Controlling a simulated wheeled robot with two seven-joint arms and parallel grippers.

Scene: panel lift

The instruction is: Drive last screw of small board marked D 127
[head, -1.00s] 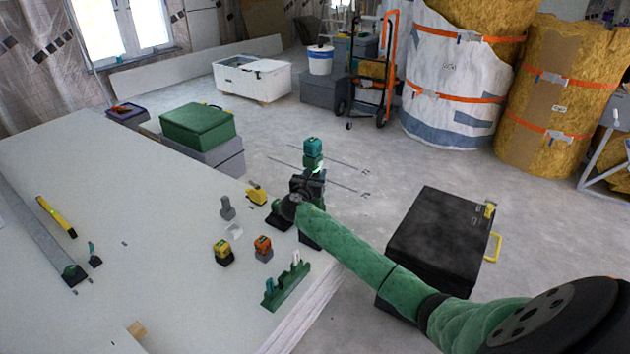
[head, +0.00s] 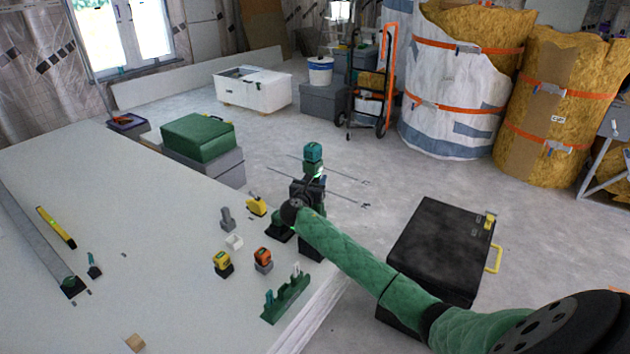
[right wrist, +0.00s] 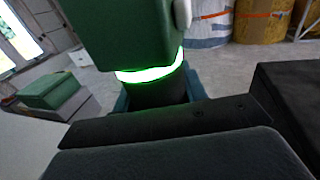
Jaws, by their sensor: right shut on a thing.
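My right gripper (head: 307,190) comes in from the right in the head view. It is shut on a green power driver with a teal top (head: 313,153), held upright at the far right edge of the white board surface. In the right wrist view the driver's green body (right wrist: 125,30) stands above the dark jaws, with a glowing green ring. The tool's lower end is hidden behind the gripper and arm. I cannot make out the marking D 127, a small board or any screw. My left gripper is not in view.
On the white surface (head: 130,200) stand a yellow-topped block (head: 222,263), an orange-topped block (head: 263,260), a green rack (head: 286,298), a grey tool (head: 227,218) and a yellow item (head: 256,205). A black case (head: 440,240) stands on the floor at right.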

